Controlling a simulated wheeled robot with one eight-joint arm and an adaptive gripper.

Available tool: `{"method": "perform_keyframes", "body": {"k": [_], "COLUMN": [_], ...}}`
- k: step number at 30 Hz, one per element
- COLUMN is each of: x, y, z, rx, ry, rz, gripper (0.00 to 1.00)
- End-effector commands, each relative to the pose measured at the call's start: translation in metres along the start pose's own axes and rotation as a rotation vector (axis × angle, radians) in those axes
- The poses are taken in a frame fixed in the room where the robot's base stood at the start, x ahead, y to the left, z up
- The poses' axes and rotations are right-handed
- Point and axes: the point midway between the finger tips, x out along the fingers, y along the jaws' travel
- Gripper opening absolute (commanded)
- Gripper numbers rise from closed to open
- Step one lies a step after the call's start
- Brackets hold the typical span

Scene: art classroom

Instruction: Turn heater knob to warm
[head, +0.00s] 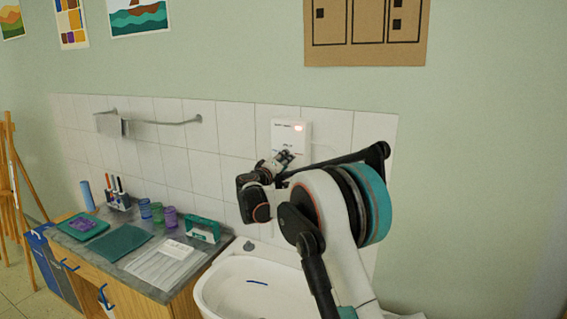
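The heater (291,133) is a white box on the tiled wall above the sink. My gripper (286,154) is right at the heater's lower edge, in front of where a knob could be. The knob itself is hidden behind or between the fingers, so its setting does not show. The fingers are too small to tell whether they are open or shut, or whether they touch the knob. My arm comes in from the lower right.
A white sink (225,290) stands below my arm. A counter (150,285) to its left holds cups, a pen holder, a green box (203,229), cloths and a white packet. A metal rail (165,122) is on the wall at left. The wall right of the tiles is bare.

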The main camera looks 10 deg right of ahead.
Motion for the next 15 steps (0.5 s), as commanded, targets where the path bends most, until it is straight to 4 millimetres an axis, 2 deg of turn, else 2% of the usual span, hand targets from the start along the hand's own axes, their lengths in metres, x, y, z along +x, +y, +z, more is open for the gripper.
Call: {"method": "perform_keyframes", "body": {"k": [1, 3, 15], "x": [-0.0004, -0.0004, -0.0034], "y": [-0.0008, -0.0008, -0.0002], "z": [-0.0003, -0.0004, -0.0006], "rx": [0.001, 0.001, 0.000], "ry": [0.001, 0.001, 0.001], "rz": [-0.001, -0.001, -0.001], "gripper": [0.38, 0.54, 0.55]}}
